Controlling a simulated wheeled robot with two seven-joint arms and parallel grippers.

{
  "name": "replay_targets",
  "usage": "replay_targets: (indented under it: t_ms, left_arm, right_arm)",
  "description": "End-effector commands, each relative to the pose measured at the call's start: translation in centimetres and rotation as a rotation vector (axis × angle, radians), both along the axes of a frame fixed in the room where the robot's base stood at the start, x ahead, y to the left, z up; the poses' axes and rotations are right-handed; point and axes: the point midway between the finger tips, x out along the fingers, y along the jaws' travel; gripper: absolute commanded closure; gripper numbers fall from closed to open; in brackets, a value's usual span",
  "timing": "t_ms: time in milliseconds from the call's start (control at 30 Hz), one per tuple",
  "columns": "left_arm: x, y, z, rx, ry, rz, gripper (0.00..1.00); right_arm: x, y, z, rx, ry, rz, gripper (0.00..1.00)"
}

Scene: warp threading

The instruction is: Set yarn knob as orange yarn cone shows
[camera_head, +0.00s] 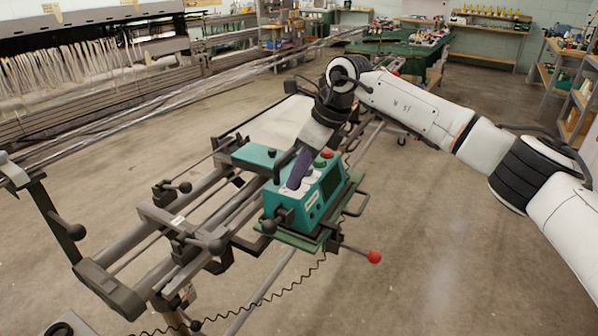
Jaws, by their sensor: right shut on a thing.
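The teal control box (308,200) of the threading machine sits on the rail carriage, with a pale top panel, a red button and a green button. My right gripper (295,182) reaches down from above onto this top panel. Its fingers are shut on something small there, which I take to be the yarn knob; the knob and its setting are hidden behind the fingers. I cannot make out an orange yarn cone in this view. My left gripper is not in view.
Grey rails with black ball handles (215,247) extend left of the box. A lever with a red ball (374,257) sticks out at its front right. A coiled black cable (270,298) hangs below. A green-covered table (400,45) stands behind. The floor at right is clear.

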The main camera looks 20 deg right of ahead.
Motion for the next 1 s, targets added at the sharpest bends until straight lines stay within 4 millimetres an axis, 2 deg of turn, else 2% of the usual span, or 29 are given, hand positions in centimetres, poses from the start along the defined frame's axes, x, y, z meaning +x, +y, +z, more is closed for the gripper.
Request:
replay_targets:
  t_ms: [67, 100, 200, 567, 667, 1000]
  left_arm:
    - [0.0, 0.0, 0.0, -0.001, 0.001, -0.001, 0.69]
    - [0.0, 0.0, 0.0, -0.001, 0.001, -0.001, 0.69]
    - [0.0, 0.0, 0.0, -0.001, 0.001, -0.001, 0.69]
    - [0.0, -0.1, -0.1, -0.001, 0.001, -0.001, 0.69]
    - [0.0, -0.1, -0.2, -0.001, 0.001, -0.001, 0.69]
    - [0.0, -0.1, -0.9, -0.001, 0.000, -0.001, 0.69]
  right_arm:
    - [0.1, 0.0, 0.1, 0.000, -0.004, 0.001, 1.00]
    - [0.1, 0.0, 0.1, 0.000, -0.004, 0.001, 0.76]
    - [0.1, 0.0, 0.1, 0.001, -0.003, 0.001, 0.59]
    - [-0.1, -0.1, 0.4, 0.000, -0.001, 0.000, 0.59]
    - [-0.3, -0.5, 1.5, 0.001, -0.005, -0.001, 0.59]
    - [-2.0, -2.2, 7.5, 0.002, -0.006, 0.000, 0.59]
